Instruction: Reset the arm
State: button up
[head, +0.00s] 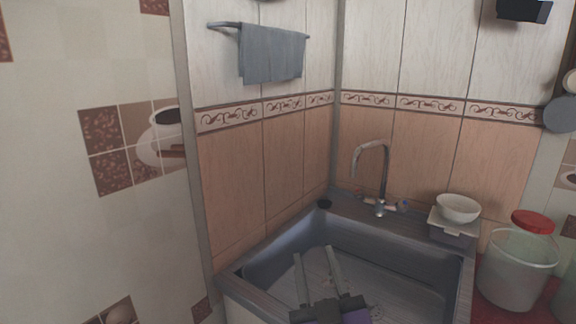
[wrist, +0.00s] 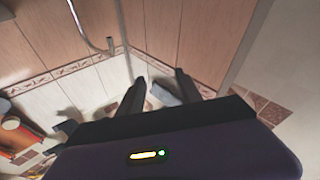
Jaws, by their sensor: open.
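My gripper (head: 316,268) shows at the bottom of the head view, in front of and above the metal sink basin (head: 405,262). Its two fingers are apart, with nothing between them. In the wrist view my gripper (wrist: 158,85) also shows two spread, empty fingers. Behind them that view shows tiled wall, and it looks upside down. Most of my arm is out of the head view.
A faucet (head: 384,175) rises at the sink's back edge. A white bowl (head: 458,208) sits on a grey container (head: 452,228) at the right, beside a translucent bucket (head: 517,268) and a red lid (head: 533,222). A grey towel (head: 272,54) hangs on the wall.

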jog(key=s+d+f+m+g+h+p, duration=0.1)
jog(key=s+d+f, duration=0.3)
jog(key=s, duration=0.9)
jog(key=s+d+f+m+g+h+p, duration=0.1)
jog(key=s+d, duration=0.5)
jog(key=s, duration=0.8)
jog(key=s+d+f+m+g+h+p, duration=0.1)
jog(key=s+f, duration=0.6)
jog(key=s, duration=0.7)
jog(key=d+m+g+p, duration=0.1)
jog(key=d+g+p, duration=0.1)
jog(key=d+g, duration=0.1)
jog(key=shift+d+p, duration=0.35)
jog(key=shift+d, duration=0.25)
jog(key=shift+s, duration=0.1)
